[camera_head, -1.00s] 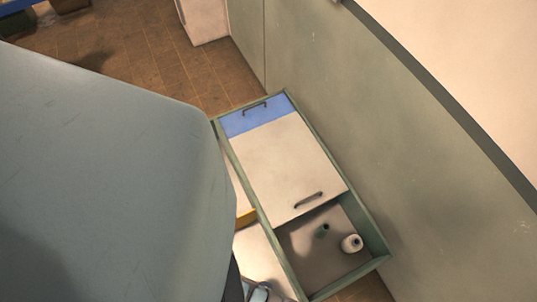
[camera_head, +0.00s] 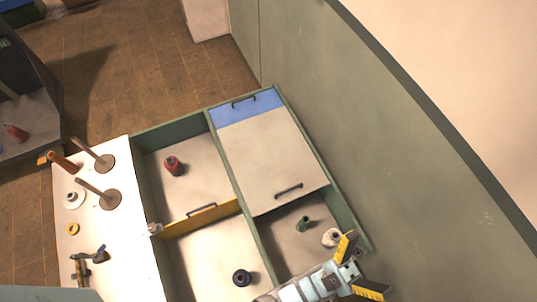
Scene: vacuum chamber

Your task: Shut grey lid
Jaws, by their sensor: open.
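The grey lid (camera_head: 267,150) is a pale flat panel with a dark bar handle (camera_head: 288,190) near its front edge. It covers the middle of the right-hand column of a green-framed case (camera_head: 252,217). In front of it, the compartment (camera_head: 287,242) is uncovered and holds a green bottle (camera_head: 303,224) and a white bottle (camera_head: 331,238). My gripper (camera_head: 361,267) has yellow fingers spread apart and empty. It appears at the front right corner of that compartment, close to the white bottle and apart from the handle; its height is unclear.
A blue panel (camera_head: 250,107) with a handle is at the far end. A yellow panel edge (camera_head: 203,219) divides the left column, with a red bottle (camera_head: 173,166) behind and a dark round item (camera_head: 241,277) in front. A white table (camera_head: 130,250) with pegs adjoins. A wall (camera_head: 400,170) rises at right.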

